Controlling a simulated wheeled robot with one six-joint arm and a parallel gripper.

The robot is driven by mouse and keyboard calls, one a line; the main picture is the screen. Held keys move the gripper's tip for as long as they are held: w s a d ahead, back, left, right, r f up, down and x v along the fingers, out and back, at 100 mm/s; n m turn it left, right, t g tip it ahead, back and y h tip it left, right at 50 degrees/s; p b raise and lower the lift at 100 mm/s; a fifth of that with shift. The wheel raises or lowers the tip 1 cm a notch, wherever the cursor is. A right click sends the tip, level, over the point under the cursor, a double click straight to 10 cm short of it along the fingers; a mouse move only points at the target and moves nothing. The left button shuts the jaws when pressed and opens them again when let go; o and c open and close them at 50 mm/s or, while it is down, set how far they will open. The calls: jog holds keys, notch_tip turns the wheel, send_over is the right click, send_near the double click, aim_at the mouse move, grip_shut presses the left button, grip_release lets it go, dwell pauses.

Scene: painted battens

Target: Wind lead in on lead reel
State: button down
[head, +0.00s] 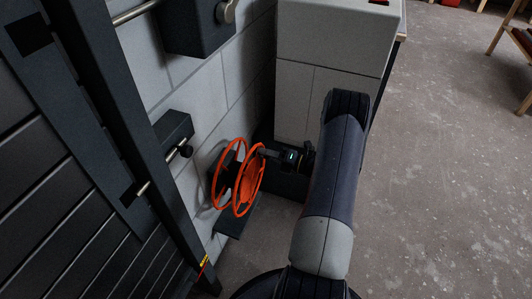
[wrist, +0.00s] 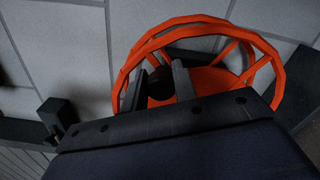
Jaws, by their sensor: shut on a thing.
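The orange lead reel (head: 241,183) stands beside the grey block wall, on a dark base. It has two spoked rims. My gripper (head: 266,154) reaches it from the right, at the upper part of its near rim. In the wrist view the reel (wrist: 268,62) fills the upper middle. My gripper's two dark fingers (wrist: 161,88) stand on either side of a dark knob (wrist: 159,76) on the reel and are shut on it. The lead cannot be made out clearly. A small yellow and red piece (head: 204,260) shows low by the dark frame.
A dark post and slatted panel (head: 95,120) stand at the left. Dark boxes with metal rods (head: 174,140) are on the wall. A pale cabinet (head: 330,50) stands behind the reel. Open concrete floor (head: 450,170) lies at the right.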

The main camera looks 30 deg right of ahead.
notch_tip(320, 180, down, 6)
jog(key=w+d+m+b, duration=0.1)
jog(key=d+m+b, duration=0.1)
jog(key=m, duration=0.5)
jog(key=shift+w+r, duration=0.15)
jog(key=shift+w, duration=0.15)
jog(key=shift+d, duration=0.1)
jog(key=c, duration=1.1)
grip_release()
jog(key=shift+c, duration=0.2)
jog(key=p+v, duration=0.1)
jog(key=v, duration=0.9)
jog(key=shift+s+d, duration=0.25)
jog(key=shift+s, duration=0.05)
